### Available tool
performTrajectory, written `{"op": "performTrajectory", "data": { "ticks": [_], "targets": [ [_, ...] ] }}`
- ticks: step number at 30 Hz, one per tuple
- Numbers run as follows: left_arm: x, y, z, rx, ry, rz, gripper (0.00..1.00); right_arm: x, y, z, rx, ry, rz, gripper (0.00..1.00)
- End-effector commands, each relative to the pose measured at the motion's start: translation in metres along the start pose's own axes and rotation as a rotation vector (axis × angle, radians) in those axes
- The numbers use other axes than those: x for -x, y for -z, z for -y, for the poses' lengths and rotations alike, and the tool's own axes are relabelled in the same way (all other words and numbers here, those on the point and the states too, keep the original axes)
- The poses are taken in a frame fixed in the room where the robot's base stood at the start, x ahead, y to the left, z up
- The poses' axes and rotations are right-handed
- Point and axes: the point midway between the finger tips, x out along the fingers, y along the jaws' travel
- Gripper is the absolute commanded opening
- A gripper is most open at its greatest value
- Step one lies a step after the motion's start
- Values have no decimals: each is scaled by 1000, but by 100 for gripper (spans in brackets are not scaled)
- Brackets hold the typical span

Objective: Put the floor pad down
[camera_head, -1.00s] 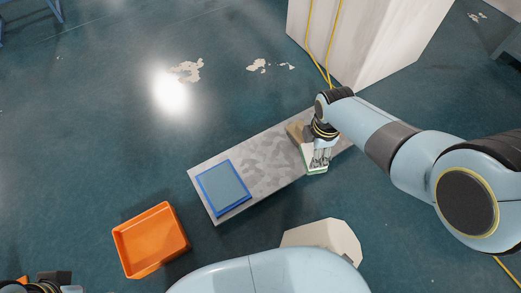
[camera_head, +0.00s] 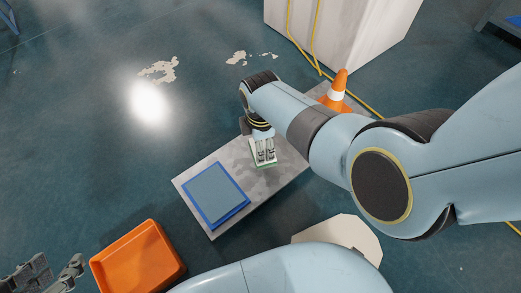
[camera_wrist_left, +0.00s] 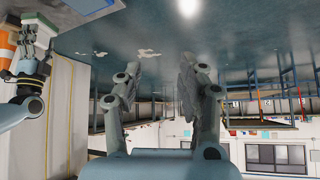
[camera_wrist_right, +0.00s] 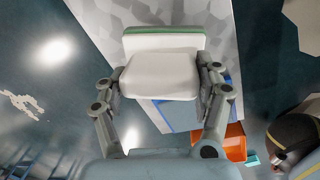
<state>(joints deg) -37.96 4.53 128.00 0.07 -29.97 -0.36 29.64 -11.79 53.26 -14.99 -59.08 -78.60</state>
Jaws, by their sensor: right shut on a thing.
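The floor pad (camera_wrist_right: 160,75) appears to be the white block with a green layer on one side. My right gripper (camera_head: 264,152) is shut on it, with a finger at each side in the right wrist view. In the head view only the pad's pale, green-edged end (camera_head: 264,165) shows below the fingers. It is over the grey bench top (camera_head: 285,165), right of a blue-rimmed square mat (camera_head: 215,192). I cannot tell whether the pad touches the bench. My left gripper (camera_head: 58,278) is open and empty at the bottom left, away from the bench.
An orange tray (camera_head: 138,262) stands on the floor left of the bench. An orange and white cone (camera_head: 338,92) is at the bench's far right end, near a white block (camera_head: 335,35) with yellow cables. Bare bench lies between pad and mat.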

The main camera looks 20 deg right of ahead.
Motion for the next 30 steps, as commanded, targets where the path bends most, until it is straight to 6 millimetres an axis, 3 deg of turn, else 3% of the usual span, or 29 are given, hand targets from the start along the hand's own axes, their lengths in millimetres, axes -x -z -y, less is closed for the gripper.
{"op": "performTrajectory", "data": {
  "ticks": [10,18,30],
  "targets": [
    [-10,-22,-4,-8,2,-175,40,-23,0,5,0,5,0,16],
    [-4,18,-7,-29,2,-461,40,-38,0,5,1,2,0,16],
    [0,25,-7,-33,2,-505,40,-37,0,3,0,-1,0,16]
  ]
}}
